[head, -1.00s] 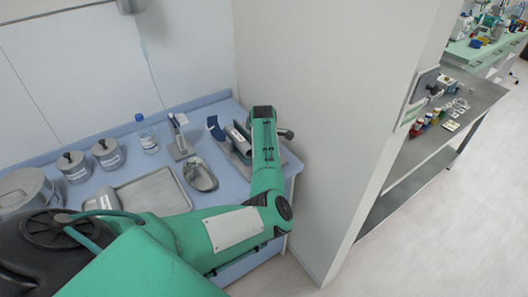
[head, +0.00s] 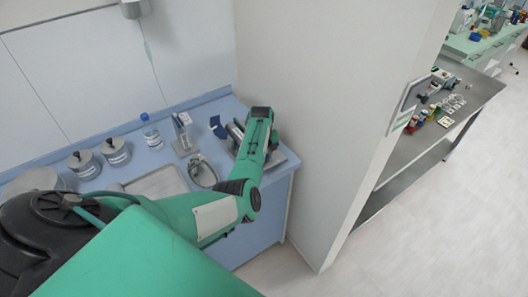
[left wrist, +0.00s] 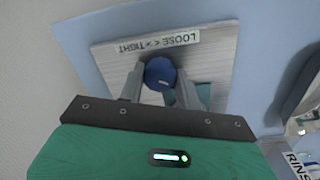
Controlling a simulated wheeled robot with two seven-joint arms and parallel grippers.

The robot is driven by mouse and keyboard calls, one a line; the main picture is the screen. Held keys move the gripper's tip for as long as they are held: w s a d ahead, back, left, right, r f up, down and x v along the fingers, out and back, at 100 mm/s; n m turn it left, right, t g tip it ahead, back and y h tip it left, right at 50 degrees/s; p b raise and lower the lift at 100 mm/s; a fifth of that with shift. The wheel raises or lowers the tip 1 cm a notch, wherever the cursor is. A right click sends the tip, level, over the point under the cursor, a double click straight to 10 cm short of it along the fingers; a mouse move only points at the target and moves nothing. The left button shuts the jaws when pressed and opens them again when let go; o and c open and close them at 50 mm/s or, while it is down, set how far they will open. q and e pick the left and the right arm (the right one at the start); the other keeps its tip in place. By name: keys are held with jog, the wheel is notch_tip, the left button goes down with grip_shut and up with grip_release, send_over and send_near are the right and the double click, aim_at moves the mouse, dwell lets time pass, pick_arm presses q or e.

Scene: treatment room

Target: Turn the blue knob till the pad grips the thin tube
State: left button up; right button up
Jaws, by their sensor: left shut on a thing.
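The blue knob (left wrist: 160,72) shows in the left wrist view on a pale plate (left wrist: 112,62), beside a label reading LOOSE and TIGHT, upside down in this view. My left gripper (left wrist: 160,80) has one finger on each side of the knob and is shut on it. In the head view my left arm reaches over the device (head: 279,159) at the right end of the counter and hides the knob and fingertips. A teal part (left wrist: 187,96) shows partly behind the right finger. I cannot make out the pad or the thin tube. My right gripper is not in view.
On the blue counter (head: 222,104) stand a bottle (head: 151,136), a metal stand (head: 184,137), a kidney dish (head: 203,173), a tray (head: 158,184) and lidded pots (head: 115,150). A wall (head: 315,120) rises close to the right of the device.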

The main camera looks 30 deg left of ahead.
pick_arm(q)
jog(key=m, duration=0.2)
jog(key=m+p, duration=0.1)
jog(key=shift+r+m, duration=0.2)
jog(key=shift+m, duration=0.2)
jog(key=m+p, duration=0.1)
jog(key=m, duration=0.2)
jog(key=shift+w+m, duration=0.1)
jog(key=shift+m, duration=0.2)
jog(key=m, duration=0.3)
jog(key=shift+f+m, duration=0.1)
jog(key=shift+m, duration=0.3)
jog(key=m, duration=0.3)
jog(key=shift+g+p, duration=0.3)
jog(key=m, duration=0.7)
jog(key=shift+w+m+b, duration=0.1)
jog(key=shift+m+b, duration=0.2)
jog(key=shift+m, duration=0.1)
jog(key=m+b, duration=0.1)
jog(key=m, duration=0.5)
jog(key=shift+m, duration=0.3)
jog(key=o, duration=1)
